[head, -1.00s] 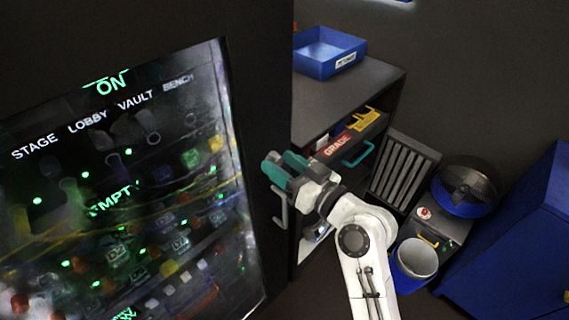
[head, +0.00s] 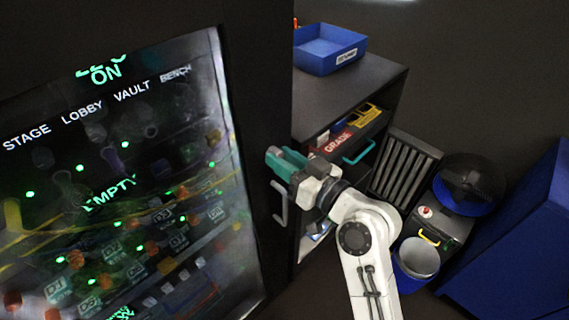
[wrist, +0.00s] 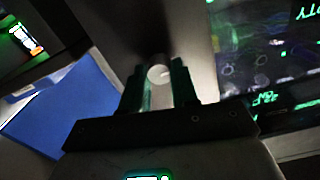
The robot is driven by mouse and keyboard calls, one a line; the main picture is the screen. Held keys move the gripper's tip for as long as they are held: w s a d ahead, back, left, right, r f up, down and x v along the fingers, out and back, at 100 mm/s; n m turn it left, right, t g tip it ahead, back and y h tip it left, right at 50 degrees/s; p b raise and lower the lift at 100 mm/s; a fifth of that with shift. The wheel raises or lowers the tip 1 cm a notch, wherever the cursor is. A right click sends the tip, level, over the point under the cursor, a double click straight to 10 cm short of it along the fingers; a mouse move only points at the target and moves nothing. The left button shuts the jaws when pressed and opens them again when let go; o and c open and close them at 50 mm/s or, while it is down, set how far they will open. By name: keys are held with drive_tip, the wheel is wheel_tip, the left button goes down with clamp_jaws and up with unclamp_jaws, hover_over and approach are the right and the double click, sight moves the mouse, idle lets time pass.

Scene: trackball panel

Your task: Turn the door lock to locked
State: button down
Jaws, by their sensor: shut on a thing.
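The dark door edge (head: 262,70) stands left of my arm, beside a lit glass panel (head: 120,190). My gripper (head: 279,158), with teal fingers, is at the right side of this edge, above a grey bar handle (head: 281,206). In the wrist view, a small round pale knob (wrist: 159,74), which looks like the door lock, sits between the two fingers, and my gripper (wrist: 163,80) is shut on it. In the head view the fingers and the door edge hide the lock. Its turned position cannot be told.
A ribbed grey panel (head: 405,168), a blue bucket (head: 416,260) and a large blue box (head: 515,245) stand to the right.

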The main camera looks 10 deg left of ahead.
drive_tip(key=n+b, duration=0.2)
drive_tip(key=b, duration=0.1)
drive_tip(key=f+n+b, duration=0.1)
drive_tip(key=n+b, duration=0.1)
drive_tip(key=b, duration=0.2)
drive_tip(key=n+b, duration=0.4)
drive_tip(key=b, duration=0.3)
drive_tip(key=shift+r+n, duration=0.15)
drive_tip(key=shift+n, duration=0.15)
drive_tip(key=n+b, duration=0.5)
drive_tip(key=b, duration=0.1)
drive_tip(key=n+b, duration=0.3)
drive_tip(key=shift+r, duration=0.2)
drive_tip(key=shift+n, duration=0.3)
drive_tip(key=c, duration=0.9)
unclamp_jaws()
drive_tip(key=shift+r, duration=0.1)
drive_tip(key=shift+o, duration=0.2)
drive_tip(key=v, duration=1)
drive_tip(key=shift+s+d, duration=0.25)
drive_tip(key=shift+s, duration=0.05)
